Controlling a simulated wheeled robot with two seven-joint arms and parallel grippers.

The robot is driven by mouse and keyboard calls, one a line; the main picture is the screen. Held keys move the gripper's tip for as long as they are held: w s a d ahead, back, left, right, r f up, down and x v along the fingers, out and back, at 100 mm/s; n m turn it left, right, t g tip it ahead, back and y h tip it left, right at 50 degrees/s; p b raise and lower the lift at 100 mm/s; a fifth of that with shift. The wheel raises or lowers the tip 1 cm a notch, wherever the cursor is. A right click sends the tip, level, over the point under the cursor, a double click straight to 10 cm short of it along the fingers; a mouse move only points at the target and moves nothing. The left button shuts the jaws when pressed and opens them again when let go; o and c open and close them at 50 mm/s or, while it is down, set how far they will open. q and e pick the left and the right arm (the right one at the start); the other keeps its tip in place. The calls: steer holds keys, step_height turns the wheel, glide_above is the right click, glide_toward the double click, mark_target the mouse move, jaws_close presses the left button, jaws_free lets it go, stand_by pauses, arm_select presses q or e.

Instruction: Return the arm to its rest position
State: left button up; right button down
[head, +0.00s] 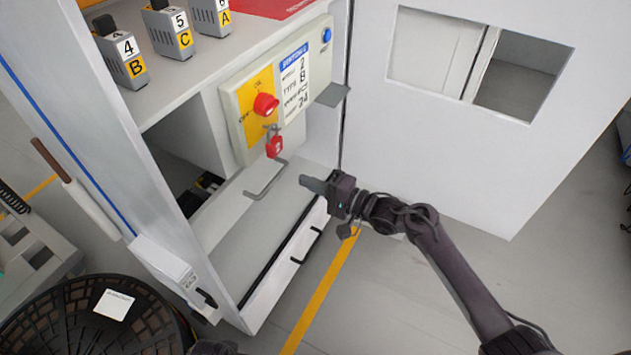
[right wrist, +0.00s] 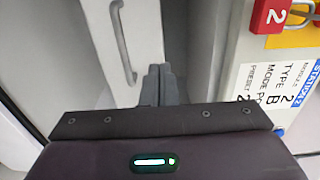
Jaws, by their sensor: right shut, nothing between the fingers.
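My right arm comes in from the lower right in the head view. Its gripper (head: 312,184) is shut and empty, in front of the station cabinet and below the control panel (head: 238,103). In the right wrist view the two fingers (right wrist: 160,84) are pressed together with nothing between them. A red padlock (head: 275,147) hangs at the panel under the red rotary switch (head: 265,105). The padlock also shows at the top right of the right wrist view (right wrist: 268,14), apart from the fingers. My left gripper is not in view.
Grey numbered blocks (head: 122,62) stand on the cabinet top. A drawer handle (head: 307,245) is below. A white door (head: 450,135) stands at right. A dark round basket (head: 85,320) is at lower left.

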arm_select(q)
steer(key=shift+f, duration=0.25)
arm_select(e)
steer(key=shift+s+d, duration=0.35)
steer(key=shift+d, duration=0.15)
steer(key=shift+f, duration=0.1)
